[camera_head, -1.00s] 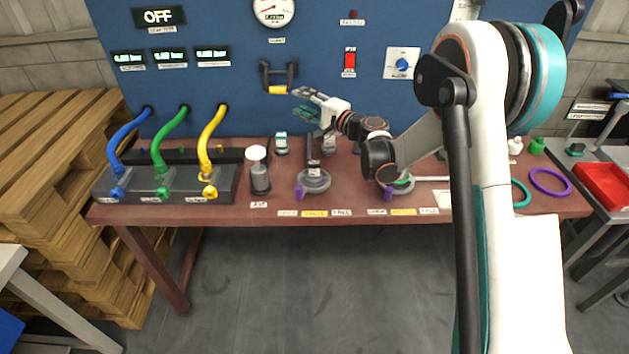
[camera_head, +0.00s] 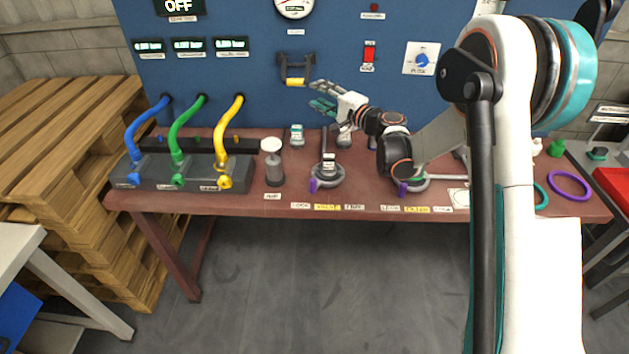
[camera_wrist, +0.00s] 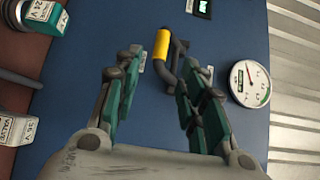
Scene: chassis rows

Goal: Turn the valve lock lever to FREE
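The valve lock (camera_head: 327,180) is a grey round base on the red-brown bench, with a dark upright lever and a purple tab at its front left. A row of small labels, the middle one yellow (camera_head: 328,207), lies in front of it; their text is hard to read. A similar round base with a purple tab (camera_head: 403,188) stands to its right, partly hidden by my arm. My gripper (camera_head: 318,95) is open and empty, above and behind the valve lock, pointing left near the blue panel. In the wrist view its spread teal-padded fingers (camera_wrist: 160,75) hold nothing.
A black handle with a yellow grip (camera_head: 296,82) juts from the panel close to my fingertips. Blue, green and yellow hoses (camera_head: 229,130) are further left. The floor before the bench is clear.

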